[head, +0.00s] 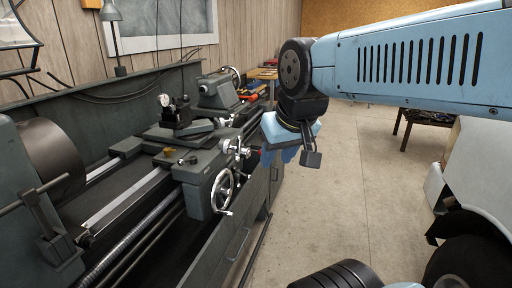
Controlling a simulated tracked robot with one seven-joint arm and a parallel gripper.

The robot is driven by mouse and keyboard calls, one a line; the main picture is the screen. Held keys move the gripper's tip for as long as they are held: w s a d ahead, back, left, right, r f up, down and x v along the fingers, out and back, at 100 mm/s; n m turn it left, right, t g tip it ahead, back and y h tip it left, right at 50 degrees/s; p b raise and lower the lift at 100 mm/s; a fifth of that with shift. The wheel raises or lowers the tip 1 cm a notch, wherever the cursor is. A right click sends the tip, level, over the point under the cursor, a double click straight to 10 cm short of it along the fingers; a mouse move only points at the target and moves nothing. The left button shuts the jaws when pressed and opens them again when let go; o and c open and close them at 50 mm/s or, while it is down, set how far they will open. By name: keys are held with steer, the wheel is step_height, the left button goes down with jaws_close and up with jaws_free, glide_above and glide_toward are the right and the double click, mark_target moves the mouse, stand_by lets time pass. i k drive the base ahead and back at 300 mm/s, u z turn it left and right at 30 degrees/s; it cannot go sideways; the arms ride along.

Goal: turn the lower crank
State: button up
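The lower crank (222,191) is a shiny metal handwheel with spokes on the front of the lathe carriage. A small handle sticks out at its lower right. A smaller upper crank (239,150) with bright metal knobs sits above it and to the right. My gripper (279,157) hangs below my blue arm, right of both cranks in the picture and apart from the lower one. Its fingers are small and partly hidden by my wrist, so its opening does not show clearly. Nothing is seen in it.
The grey lathe bed (120,205) runs from the left foreground toward the back. A large chuck (47,160) with a bar handle stands at the left. Bare concrete floor (345,200) lies right of the lathe. A pale vehicle (475,175) with dark wheels borders the right side.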

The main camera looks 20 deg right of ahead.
mark_target(228, 146)
steer(key=z, duration=1.1)
steer(key=i, duration=0.75)
steer(key=u, duration=1.2)
